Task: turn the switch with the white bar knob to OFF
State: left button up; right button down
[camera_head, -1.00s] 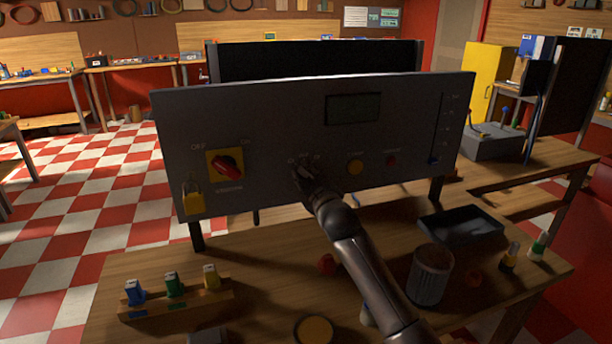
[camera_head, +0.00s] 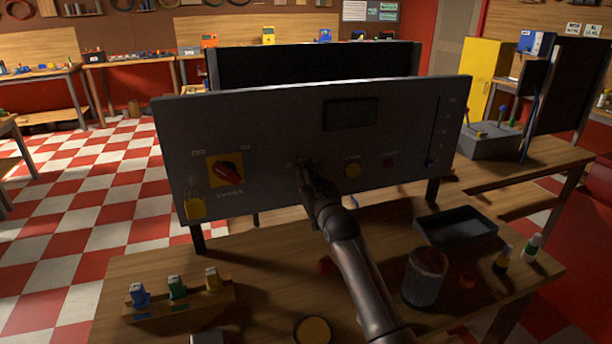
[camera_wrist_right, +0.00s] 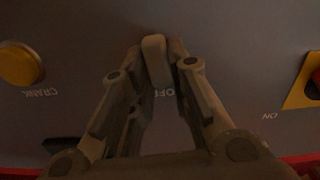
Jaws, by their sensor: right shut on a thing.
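The control panel (camera_head: 270,120) stands upright on the bench. My right gripper (camera_head: 305,172) reaches its lower middle and hides the bar knob in the head view. In the right wrist view the pale bar knob (camera_wrist_right: 156,60) sits between the two fingertips of my right gripper (camera_wrist_right: 157,58), which is shut on it. There the bar looks near vertical, tilted slightly. An upside-down OFF label (camera_wrist_right: 178,92) shows just below and right of the knob, partly behind a finger. My left gripper is not in view.
A red rotary switch (camera_head: 226,170) on a yellow plate and a yellow padlock (camera_head: 194,208) are left of the knob. A yellow button (camera_head: 352,171) and a red button (camera_head: 388,163) are right of it. A dark tray (camera_head: 456,226) and a can (camera_head: 425,276) stand on the bench.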

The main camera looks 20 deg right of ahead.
jog(key=shift+m, duration=0.6)
jog(key=shift+f, duration=0.1)
jog(key=c, duration=1.4)
grip_release()
jog(key=shift+o, duration=0.2)
jog(key=s, duration=1.2)
jog(key=shift+d, duration=0.25)
